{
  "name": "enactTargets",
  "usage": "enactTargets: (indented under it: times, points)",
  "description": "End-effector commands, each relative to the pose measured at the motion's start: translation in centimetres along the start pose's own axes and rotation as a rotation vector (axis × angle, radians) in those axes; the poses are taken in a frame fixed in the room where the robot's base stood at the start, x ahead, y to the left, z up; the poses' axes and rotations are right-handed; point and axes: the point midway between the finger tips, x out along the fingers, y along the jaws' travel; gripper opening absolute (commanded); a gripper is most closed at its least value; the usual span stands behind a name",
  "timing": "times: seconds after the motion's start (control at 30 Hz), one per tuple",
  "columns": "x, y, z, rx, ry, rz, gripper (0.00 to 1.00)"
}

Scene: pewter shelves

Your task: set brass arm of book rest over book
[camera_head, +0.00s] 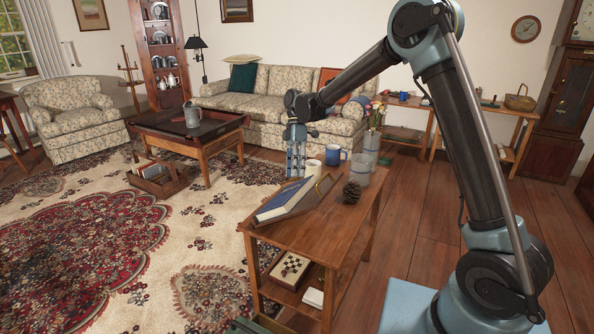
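A blue book (287,203) with pale page edges lies tilted on a wooden book rest (306,205) on the small side table. A thin brass-coloured piece, seemingly the brass arm (324,182), shows at the rest's right end; its exact position is too small to tell. My gripper (296,175) points down above the far end of the book, near a pale mug. Its fingertips are small in the picture, and I cannot tell whether they are apart or touch anything.
On the side table (340,232) stand a pale mug (313,168), a blue mug (334,155), a glass (358,170) and a pinecone (352,194). A vase of flowers (373,140) stands behind. A chess box (290,270) lies on the lower shelf.

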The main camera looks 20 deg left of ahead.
Motion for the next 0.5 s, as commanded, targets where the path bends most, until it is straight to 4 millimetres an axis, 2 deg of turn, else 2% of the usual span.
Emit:
enactTargets:
  times: [0.17,0.5]
  points:
    - [-0.6,0.0,0.0,0.001,0.0,0.0,0.38]
    - [-5.3,0.0,0.1,0.0,0.002,0.006,0.38]
